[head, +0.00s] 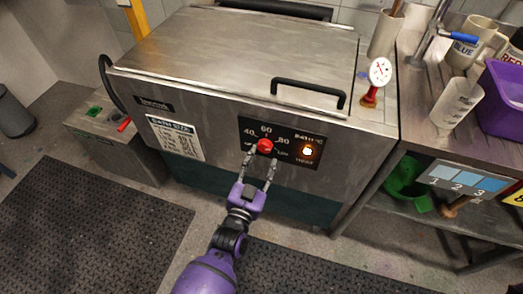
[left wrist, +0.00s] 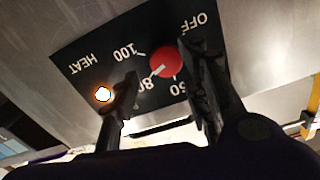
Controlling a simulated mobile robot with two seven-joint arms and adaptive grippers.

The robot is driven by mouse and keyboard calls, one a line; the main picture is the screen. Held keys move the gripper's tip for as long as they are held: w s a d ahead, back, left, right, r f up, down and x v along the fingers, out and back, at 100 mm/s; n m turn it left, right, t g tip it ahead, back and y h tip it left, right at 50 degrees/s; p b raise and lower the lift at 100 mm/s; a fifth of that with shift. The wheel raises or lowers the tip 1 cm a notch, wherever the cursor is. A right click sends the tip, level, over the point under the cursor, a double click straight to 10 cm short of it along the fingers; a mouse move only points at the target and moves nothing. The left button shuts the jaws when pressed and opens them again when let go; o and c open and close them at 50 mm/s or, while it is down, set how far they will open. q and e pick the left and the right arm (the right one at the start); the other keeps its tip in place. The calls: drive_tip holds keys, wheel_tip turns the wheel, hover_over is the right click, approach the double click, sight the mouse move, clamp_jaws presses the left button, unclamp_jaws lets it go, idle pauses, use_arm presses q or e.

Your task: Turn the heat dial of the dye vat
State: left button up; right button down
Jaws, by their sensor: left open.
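The dye vat (head: 220,75) is a steel box with a closed lid and a black handle. Its red heat dial (head: 265,146) sits on a black control panel (head: 290,135) on the front. In the left wrist view the red dial (left wrist: 167,62) shows a pale pointer mark toward the 80 side. My left gripper (head: 260,157) is open at the dial, one finger on each side. My right gripper is not in view.
An orange heat lamp (head: 309,151) glows right of the dial. A wooden bench (head: 462,135) with mugs and a purple bin (head: 503,97) is at the right. Dark mats (head: 90,235) cover the floor in front.

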sight(266, 150)
use_arm(q)
drive_tip(key=x, duration=0.3)
drive_tip(key=shift+w+d+f, duration=0.1)
drive_tip(key=shift+w+d, duration=0.05)
drive_tip(key=shift+w, duration=0.5)
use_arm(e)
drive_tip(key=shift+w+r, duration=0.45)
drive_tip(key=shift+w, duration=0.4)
